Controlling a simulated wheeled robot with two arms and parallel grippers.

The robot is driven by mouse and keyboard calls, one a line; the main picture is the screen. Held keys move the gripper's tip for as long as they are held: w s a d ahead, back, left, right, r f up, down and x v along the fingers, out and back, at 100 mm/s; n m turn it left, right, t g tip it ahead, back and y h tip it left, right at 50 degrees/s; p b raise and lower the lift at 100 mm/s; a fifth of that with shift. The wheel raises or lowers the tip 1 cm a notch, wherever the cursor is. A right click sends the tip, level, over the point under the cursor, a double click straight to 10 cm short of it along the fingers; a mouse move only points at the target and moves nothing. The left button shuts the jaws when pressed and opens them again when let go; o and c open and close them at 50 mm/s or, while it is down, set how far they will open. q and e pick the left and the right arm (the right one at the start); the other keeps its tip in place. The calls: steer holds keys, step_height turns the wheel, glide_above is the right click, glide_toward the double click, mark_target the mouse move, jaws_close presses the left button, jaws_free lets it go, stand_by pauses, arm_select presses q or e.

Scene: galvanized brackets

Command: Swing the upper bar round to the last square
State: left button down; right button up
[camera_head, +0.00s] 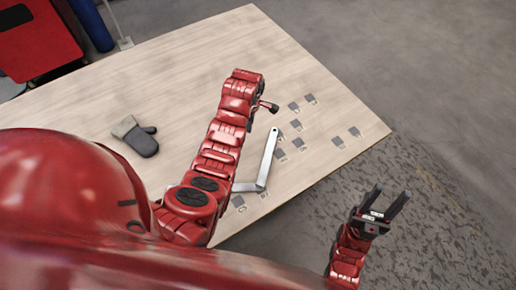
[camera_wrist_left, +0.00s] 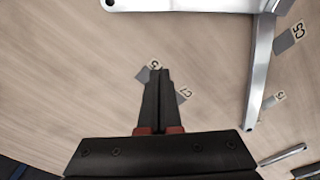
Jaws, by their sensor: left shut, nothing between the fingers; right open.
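Two silver bars meet at a corner on the table. The long bar (camera_head: 269,155) runs up and slightly right in the head view; a shorter piece (camera_head: 245,187) runs left until my left arm hides it. I cannot tell for sure which is the upper bar. The left wrist view shows one bar across the top (camera_wrist_left: 185,5) and one running down the right (camera_wrist_left: 259,75). Grey labelled squares (camera_head: 297,125) lie right of the bars. My left gripper (camera_head: 273,107) is shut and empty beyond the long bar's far end, apart from it. My right gripper (camera_head: 388,201) is open and empty.
A dark grey glove (camera_head: 139,138) lies on the wooden table (camera_head: 175,75), left of my left arm. My right gripper is off the table's right edge, over the floor. A red object (camera_head: 35,45) stands beyond the table at the upper left.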

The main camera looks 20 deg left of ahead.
mark_target(266, 152)
arm_select(q)
steer(key=shift+m+h, duration=0.3)
steer(key=shift+m, duration=0.1)
steer(key=s+f+p, duration=0.1)
steer(key=f, duration=0.2)
steer(key=s+d+f+p, duration=0.1)
steer(key=f, duration=0.2)
steer(key=s+f+p, duration=0.1)
steer(key=f, duration=0.2)
steer(key=shift+s+d+f, duration=0.2)
steer(key=shift+d+f, duration=0.1)
steer(key=shift+w+d+r+p, duration=0.15)
steer(key=shift+d+p, duration=0.2)
steer(key=shift+d, duration=0.3)
steer(key=shift+w+d+p, duration=0.1)
steer(key=shift+d+p, duration=0.2)
steer(key=shift+d, duration=0.3)
steer(key=shift+w+d, duration=0.1)
steer(key=shift+d, duration=0.6)
steer(key=shift+w+d, duration=0.15)
steer(key=shift+d, duration=0.85)
